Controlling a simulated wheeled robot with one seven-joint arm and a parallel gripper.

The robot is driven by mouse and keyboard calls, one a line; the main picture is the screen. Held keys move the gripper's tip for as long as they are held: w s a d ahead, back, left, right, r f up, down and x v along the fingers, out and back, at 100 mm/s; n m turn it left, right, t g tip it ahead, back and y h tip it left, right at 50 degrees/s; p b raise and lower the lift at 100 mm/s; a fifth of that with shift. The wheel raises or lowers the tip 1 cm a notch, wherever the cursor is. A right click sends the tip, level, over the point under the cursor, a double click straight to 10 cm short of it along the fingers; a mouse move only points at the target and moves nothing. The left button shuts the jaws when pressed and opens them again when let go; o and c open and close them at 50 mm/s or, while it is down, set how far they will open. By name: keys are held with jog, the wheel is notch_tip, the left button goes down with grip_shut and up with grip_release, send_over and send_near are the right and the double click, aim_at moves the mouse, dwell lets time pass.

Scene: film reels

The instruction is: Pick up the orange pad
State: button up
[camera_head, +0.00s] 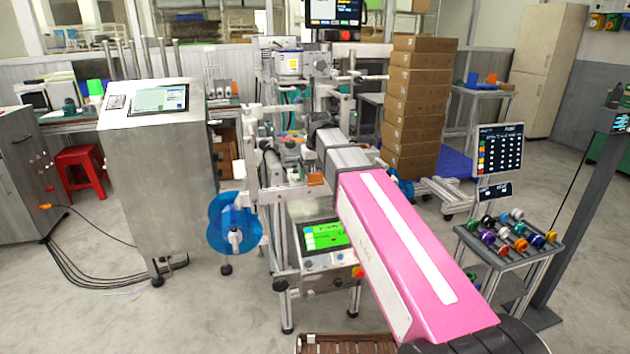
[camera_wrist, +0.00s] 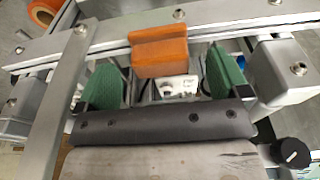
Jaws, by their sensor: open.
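The orange pad (camera_wrist: 160,52) is a block with a stepped top, seated on a grey metal rail in the wrist view. My gripper (camera_wrist: 163,80) is open, with its two green-faced fingers apart to the left and right. The pad lies just beyond the fingertips, roughly midway between them, and nothing is held. I cannot tell how far the tips are from it. In the head view my pink arm reaches over the machine and hides most of the gripper. A small orange piece (camera_head: 315,180) shows beside the arm's end; I cannot tell if it is the same pad.
Metal rails and a slanted bar (camera_wrist: 62,85) surround the pad closely. The machine has a blue reel (camera_head: 235,226) at its left and a green screen (camera_head: 326,235) below. A steel cabinet (camera_head: 165,170) stands left, stacked boxes (camera_head: 415,105) behind, and a spool rack (camera_head: 510,240) right.

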jog(key=shift+w+a+f, duration=0.1)
jog(key=shift+w+f, duration=0.1)
jog(key=shift+f, duration=1.05)
jog(key=c, duration=1.1)
jog(key=shift+r, duration=0.15)
